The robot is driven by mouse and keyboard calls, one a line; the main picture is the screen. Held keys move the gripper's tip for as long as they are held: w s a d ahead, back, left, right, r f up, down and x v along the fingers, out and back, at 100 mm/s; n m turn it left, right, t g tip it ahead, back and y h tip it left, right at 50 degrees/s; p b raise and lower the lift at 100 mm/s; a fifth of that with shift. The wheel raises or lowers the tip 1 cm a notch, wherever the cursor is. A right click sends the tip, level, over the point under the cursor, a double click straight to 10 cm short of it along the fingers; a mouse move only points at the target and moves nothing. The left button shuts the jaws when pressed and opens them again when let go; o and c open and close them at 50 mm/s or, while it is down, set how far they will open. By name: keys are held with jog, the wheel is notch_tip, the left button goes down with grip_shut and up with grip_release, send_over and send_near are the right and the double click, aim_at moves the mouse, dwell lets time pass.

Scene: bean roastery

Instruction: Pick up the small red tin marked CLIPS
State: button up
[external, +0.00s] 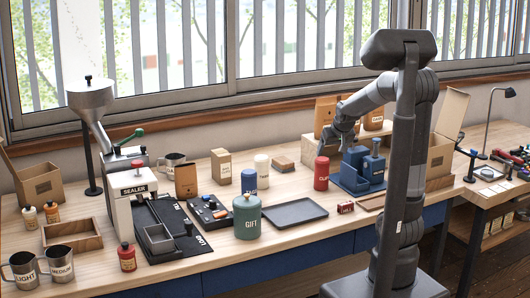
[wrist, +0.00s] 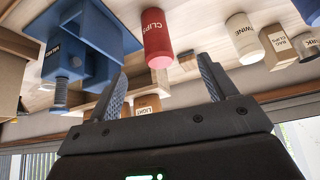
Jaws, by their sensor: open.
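The red tin marked CLIPS (external: 321,174) is an upright cylinder on the bench, left of a blue stand. In the wrist view, which looks upside down, the CLIPS tin (wrist: 157,42) appears ahead of the fingers, close to the middle, with its label readable. My gripper (external: 328,143) is just above and behind the tin in the external view. In the wrist view my gripper (wrist: 162,68) has its two fingers spread apart with nothing held between them. The tin shows a visible gap from both fingers.
The blue stand (external: 351,182) stands close right of the tin, and also shows in the wrist view (wrist: 108,25). A dark tray (external: 295,214) lies front left. A TWINE canister (wrist: 243,38) and cartons (wrist: 277,45) stand nearby.

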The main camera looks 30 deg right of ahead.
aim_at(325, 162)
jog(key=shift+w+d+r+x, duration=0.2)
jog(key=shift+w+d+x, duration=0.1)
jog(key=shift+x, duration=1.5)
jog(key=shift+w+d+r+x, duration=0.2)
jog(key=shift+w+x, duration=0.05)
jog(key=shift+x, duration=1.55)
jog(key=shift+w+d+r+x, duration=0.2)
jog(key=shift+w+d+x, duration=0.1)
jog(key=shift+x, duration=1.5)
jog(key=shift+w+x, duration=0.25)
jog(key=shift+x, duration=2.25)
jog(key=shift+r, duration=0.15)
jog(key=c, duration=1.2)
